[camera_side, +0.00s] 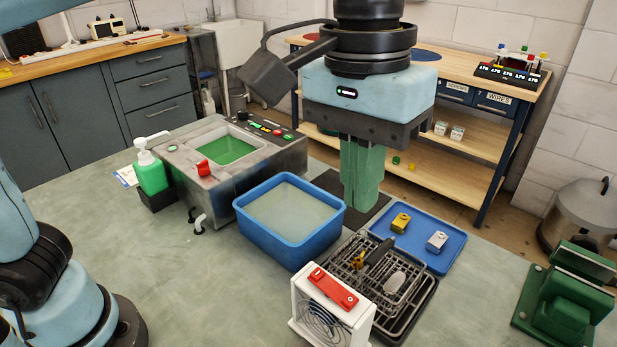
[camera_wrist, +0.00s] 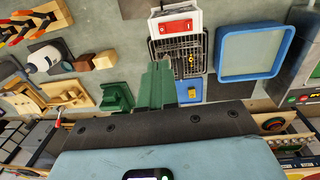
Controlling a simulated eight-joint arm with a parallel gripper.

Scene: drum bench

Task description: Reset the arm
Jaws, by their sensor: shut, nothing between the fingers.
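My gripper (camera_side: 362,205) hangs upright with its green fingers pointing down, closed together with nothing visible between them. It is above the bench, just behind the gap between the blue basin (camera_side: 262,246) and the blue tray (camera_side: 452,238). I cannot tell its exact height. In the wrist view the fingers of my gripper (camera_wrist: 155,88) show near the middle, partly in front of the bench items.
The wire rack (camera_side: 360,262), with a dark-handled tool and a pale brush-like item, stands before the tray, which holds a yellow block (camera_side: 400,223) and a grey block (camera_side: 437,241). A white box (camera_side: 308,317) stands in front. A green fixture (camera_side: 562,305) is right.

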